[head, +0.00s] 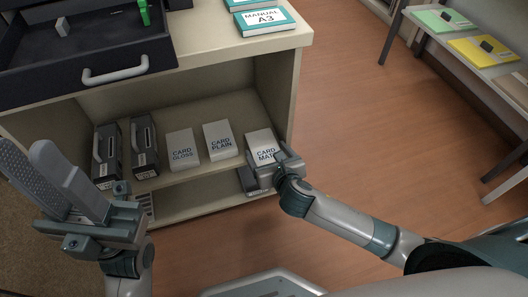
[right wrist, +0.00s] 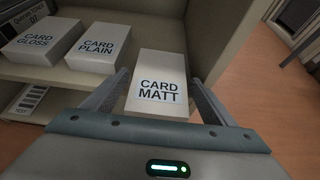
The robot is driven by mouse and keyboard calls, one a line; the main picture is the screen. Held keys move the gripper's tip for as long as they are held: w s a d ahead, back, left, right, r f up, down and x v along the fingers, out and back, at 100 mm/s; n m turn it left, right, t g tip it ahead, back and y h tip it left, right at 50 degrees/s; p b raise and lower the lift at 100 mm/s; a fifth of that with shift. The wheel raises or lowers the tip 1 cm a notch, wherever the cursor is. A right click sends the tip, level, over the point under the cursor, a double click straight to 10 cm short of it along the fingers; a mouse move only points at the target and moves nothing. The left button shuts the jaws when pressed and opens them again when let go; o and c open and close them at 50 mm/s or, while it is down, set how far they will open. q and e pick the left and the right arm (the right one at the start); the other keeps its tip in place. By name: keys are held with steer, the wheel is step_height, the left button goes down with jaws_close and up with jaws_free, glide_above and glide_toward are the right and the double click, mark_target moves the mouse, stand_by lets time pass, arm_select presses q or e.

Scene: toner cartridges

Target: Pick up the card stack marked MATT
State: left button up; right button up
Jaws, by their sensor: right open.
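The CARD MATT stack (head: 261,141) is a white block at the right end of the cabinet shelf. My right gripper (head: 270,160) is at its near end and hides part of its label in the head view. In the right wrist view the MATT stack (right wrist: 160,70) lies between the two open fingers of my right gripper (right wrist: 158,82), one on each side. I cannot tell whether they touch it. My left gripper (head: 45,160) is raised at the left, in front of the cabinet, with nothing visible in it. Its finger gap is unclear.
CARD PLAIN (head: 220,141) and CARD GLOSS (head: 182,150) stand left of the MATT stack. Dark cartridges (head: 144,147) stand farther left. The cabinet's right side wall (right wrist: 222,35) is close to my right gripper. A dark drawer (head: 90,60) juts out above the shelf.

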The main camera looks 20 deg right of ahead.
steer(key=shift+w+f, duration=0.35)
steer(key=shift+w, duration=0.4)
steer(key=shift+c, duration=0.2)
steer(key=c, duration=1.1)
steer(key=shift+o, duration=0.2)
steer(key=shift+r, duration=0.1)
